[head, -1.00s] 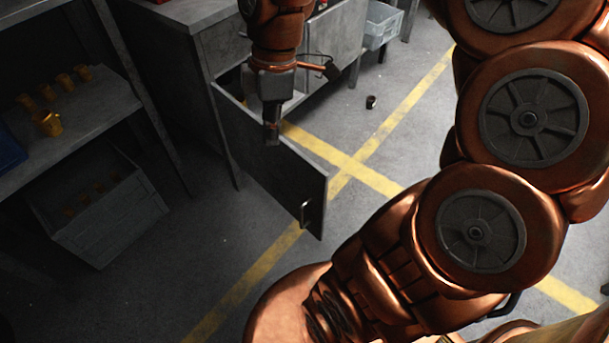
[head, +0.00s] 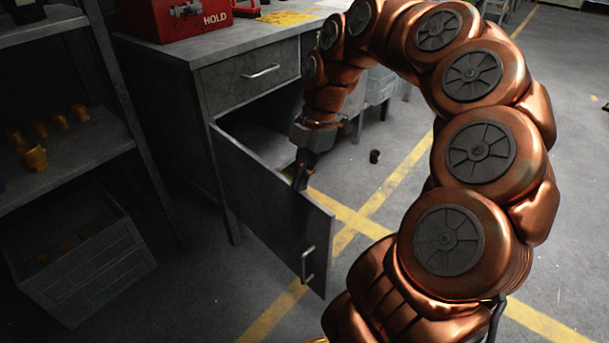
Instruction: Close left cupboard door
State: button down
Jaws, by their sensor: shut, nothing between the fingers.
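The left cupboard door (head: 262,205) is a flat grey panel standing wide open. It swings out toward me from its hinge side at the left of the cupboard opening (head: 265,138). Its bar handle (head: 307,265) is near the free edge, on the face toward me. My gripper (head: 300,183) is shut and empty, pointing down at the door's top edge, about two thirds of the way out from the hinge. The fingertips look close to the door's inner side; I cannot tell whether they touch it.
A drawer (head: 250,78) with a bar handle sits above the opening. A red box (head: 178,18) stands on the workbench (head: 240,38). A shelf with brass parts (head: 35,156) and a grey crate (head: 85,270) are at left. A small dark cup (head: 375,156) lies on the open floor.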

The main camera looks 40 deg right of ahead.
aim_at(307, 197)
jog(key=shift+d+f+b, duration=0.3)
jog(key=shift+f+b, duration=0.15)
jog(key=shift+f, duration=0.65)
jog(key=shift+d+f+b, duration=0.25)
jog(key=shift+f+b, duration=0.2)
jog(key=shift+f, duration=0.6)
jog(key=shift+d+f+b, duration=0.3)
jog(key=shift+f+b, duration=0.15)
jog(key=shift+f, duration=0.65)
jog(key=shift+w, duration=0.1)
